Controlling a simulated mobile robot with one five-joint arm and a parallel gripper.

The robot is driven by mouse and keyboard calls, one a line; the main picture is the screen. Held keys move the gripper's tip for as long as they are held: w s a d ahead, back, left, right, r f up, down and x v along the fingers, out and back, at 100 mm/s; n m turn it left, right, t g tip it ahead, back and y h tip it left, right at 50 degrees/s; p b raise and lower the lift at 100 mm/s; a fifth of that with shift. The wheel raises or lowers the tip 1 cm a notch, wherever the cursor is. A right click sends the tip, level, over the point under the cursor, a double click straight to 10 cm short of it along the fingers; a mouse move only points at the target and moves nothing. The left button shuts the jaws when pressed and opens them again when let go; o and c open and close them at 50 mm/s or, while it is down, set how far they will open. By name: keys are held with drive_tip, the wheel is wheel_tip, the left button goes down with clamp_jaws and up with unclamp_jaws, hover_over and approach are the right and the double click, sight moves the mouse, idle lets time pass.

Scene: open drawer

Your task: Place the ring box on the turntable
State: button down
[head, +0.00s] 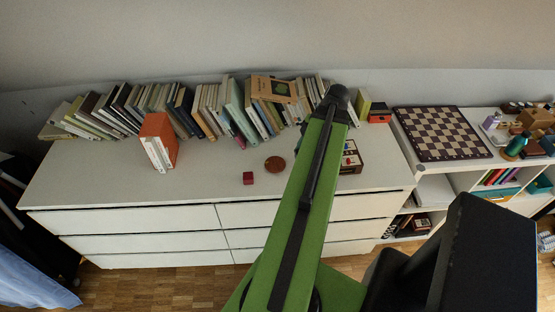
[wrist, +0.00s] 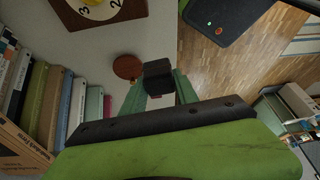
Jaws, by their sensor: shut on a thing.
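The ring box (wrist: 157,72) is a small dark, nearly black block in the wrist view. My gripper (wrist: 158,86) is shut on it, with a green finger on either side. The turntable (head: 275,164) is a flat reddish-brown disc on the white dresser top, and nothing rests on it. It also shows in the wrist view (wrist: 127,66), just left of the held box in the picture. I cannot tell the box's height above the dresser. In the head view my green arm hides the gripper and the held box.
A row of books (head: 210,110) leans along the back. An orange-red book (head: 158,140) stands forward at left. A chessboard (head: 442,133) lies farther right.

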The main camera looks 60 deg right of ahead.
drive_tip(key=b, duration=0.6)
hover_over(274, 164)
drive_tip(key=d, duration=0.1)
drive_tip(key=f, duration=0.7)
drive_tip(key=shift+s, duration=0.4)
drive_tip(key=shift+f+b, duration=2.1)
drive_tip(key=shift+b, duration=0.15)
drive_tip(key=c, duration=0.9)
unclamp_jaws()
drive_tip(key=shift+r, duration=0.1)
drive_tip(key=shift+c, duration=0.2)
drive_tip(key=shift+r+p, duration=0.25)
drive_tip(key=shift+p, duration=0.1)
drive_tip(key=p+v, duration=1.1)
drive_tip(key=v, duration=0.1)
drive_tip(key=shift+f, duration=0.1)
drive_tip(key=shift+a, duration=0.1)
